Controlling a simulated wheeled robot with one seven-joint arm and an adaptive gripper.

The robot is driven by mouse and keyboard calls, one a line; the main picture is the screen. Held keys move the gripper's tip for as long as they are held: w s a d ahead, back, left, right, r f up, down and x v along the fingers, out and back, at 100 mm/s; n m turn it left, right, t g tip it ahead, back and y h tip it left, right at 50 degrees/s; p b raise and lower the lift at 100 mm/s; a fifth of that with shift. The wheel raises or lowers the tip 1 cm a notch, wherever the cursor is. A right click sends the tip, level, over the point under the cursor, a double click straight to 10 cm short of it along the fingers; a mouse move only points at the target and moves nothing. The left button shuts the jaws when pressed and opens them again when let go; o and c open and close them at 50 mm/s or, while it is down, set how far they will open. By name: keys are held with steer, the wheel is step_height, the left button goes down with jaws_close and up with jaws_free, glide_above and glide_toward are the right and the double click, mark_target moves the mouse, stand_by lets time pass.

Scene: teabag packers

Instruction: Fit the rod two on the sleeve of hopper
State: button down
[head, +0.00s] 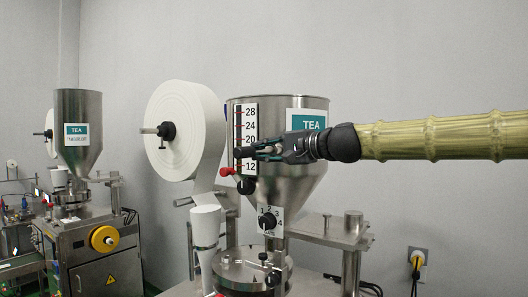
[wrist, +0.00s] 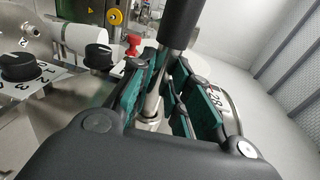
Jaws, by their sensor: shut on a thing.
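The steel hopper (head: 290,184) with a TEA label stands at the centre of the head view. My gripper (head: 262,151) is in front of its scale, reaching in from the right. In the wrist view my gripper (wrist: 160,72) has its green-padded fingers shut on a rod with a thick black upper part (wrist: 180,22) and a thin steel shaft (wrist: 153,100). The shaft's lower end is near a round metal collar (wrist: 150,118), which may be the sleeve. I cannot tell whether the shaft is inside it. In the head view the fingers mostly hide the rod.
A numbered scale plate (head: 250,112) is on the hopper, with a red knob (head: 227,171) just below left of my gripper. A white paper roll (head: 190,130) is close at left. A black dial (head: 268,222) sits below. A second packer (head: 78,155) stands far left.

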mark_target(269, 150)
steer(key=shift+w+d+r+p, duration=0.1)
steer(key=shift+w+d+p, duration=0.05)
steer(key=shift+w+d, duration=0.45)
steer(key=shift+w+d+p, duration=0.15)
steer(key=shift+w+d, duration=0.25)
steer(key=shift+w, duration=0.3)
stand_by(0.5)
steer(key=c, duration=1.3)
jaws_free()
steer(key=shift+o, duration=0.2)
steer(key=v, duration=1.2)
steer(key=shift+a+r, duration=0.1)
steer(key=shift+a, duration=0.05)
